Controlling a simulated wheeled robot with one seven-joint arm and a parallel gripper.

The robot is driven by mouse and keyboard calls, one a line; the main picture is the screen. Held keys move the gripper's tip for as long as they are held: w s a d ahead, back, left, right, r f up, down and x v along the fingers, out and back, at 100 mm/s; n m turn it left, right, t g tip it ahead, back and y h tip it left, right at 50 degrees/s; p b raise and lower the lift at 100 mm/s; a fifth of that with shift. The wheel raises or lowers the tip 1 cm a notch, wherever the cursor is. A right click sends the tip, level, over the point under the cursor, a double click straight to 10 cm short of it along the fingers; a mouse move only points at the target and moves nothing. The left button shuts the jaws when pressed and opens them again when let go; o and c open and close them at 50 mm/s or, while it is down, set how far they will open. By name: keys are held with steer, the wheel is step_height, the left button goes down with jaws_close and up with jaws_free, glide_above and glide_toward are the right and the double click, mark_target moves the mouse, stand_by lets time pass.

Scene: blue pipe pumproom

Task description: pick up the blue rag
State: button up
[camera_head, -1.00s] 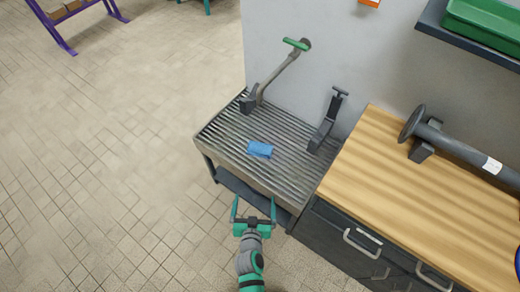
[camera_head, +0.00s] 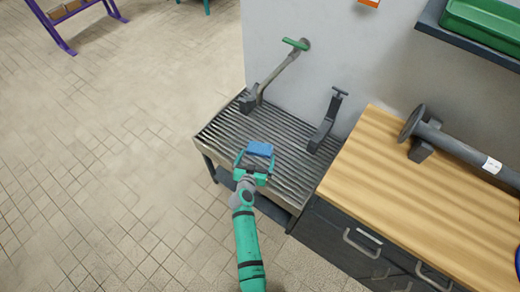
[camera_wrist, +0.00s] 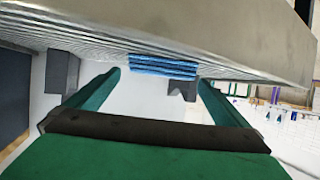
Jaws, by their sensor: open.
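The blue rag (camera_head: 260,148) is a small folded bundle lying on the slatted grey metal bench (camera_head: 225,140), near its front part. In the wrist view the rag (camera_wrist: 163,67) shows as a stack of blue layers against the slats, ahead of the fingers. My gripper (camera_head: 256,159) is over the bench's front edge with its fingers apart, one on each side of the rag's near edge in the head view. In the wrist view the space between the fingers of my gripper (camera_wrist: 160,78) is empty. I cannot tell whether they touch the rag.
A bent pipe with a green handle (camera_head: 290,58) and a dark clamp (camera_head: 326,122) stand at the back of the bench. A wooden worktop (camera_head: 400,190) with drawers adjoins on the right. The tiled floor at left is open.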

mark_target(259, 150)
steer(key=x, duration=0.5)
steer(key=shift+w+r, duration=0.15)
steer(key=shift+w, duration=0.1)
steer(key=shift+d, duration=0.15)
steer(key=shift+a, duration=0.3)
steer(key=shift+c, duration=0.3)
steer(key=c, duration=0.7)
steer(key=shift+d, duration=0.1)
steer(key=shift+c, duration=0.4)
